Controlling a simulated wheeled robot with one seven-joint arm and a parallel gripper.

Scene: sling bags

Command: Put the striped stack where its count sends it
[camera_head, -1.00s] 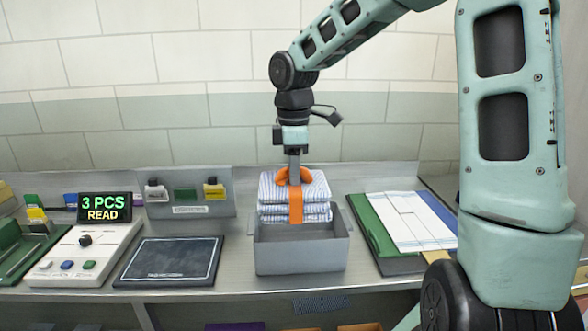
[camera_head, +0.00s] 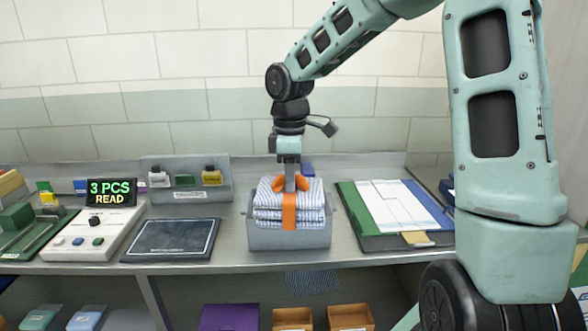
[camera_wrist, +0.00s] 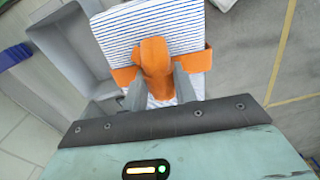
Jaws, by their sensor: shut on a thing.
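My gripper (camera_head: 290,184) points down, shut on the orange strap (camera_head: 289,210) of a folded white stack with blue stripes (camera_head: 266,201). Its layers are bound together by the strap. The stack is at the grey open bin (camera_head: 290,240) and hides most of its opening; I cannot tell whether it touches the bin. The wrist view shows the striped top (camera_wrist: 165,22), the strap bunched between my fingers (camera_wrist: 152,65), and part of the bin (camera_wrist: 62,50) empty beside the stack. A display (camera_head: 109,193) reads "3 PCS READ".
Left of the bin lie a dark flat pad (camera_head: 170,240) and a white button console (camera_head: 90,235). A grey rack with small bottles (camera_head: 186,180) stands behind. Right of the bin are a green board with white sheets (camera_head: 395,207) and a blue one. Purple and orange boxes are below the bench.

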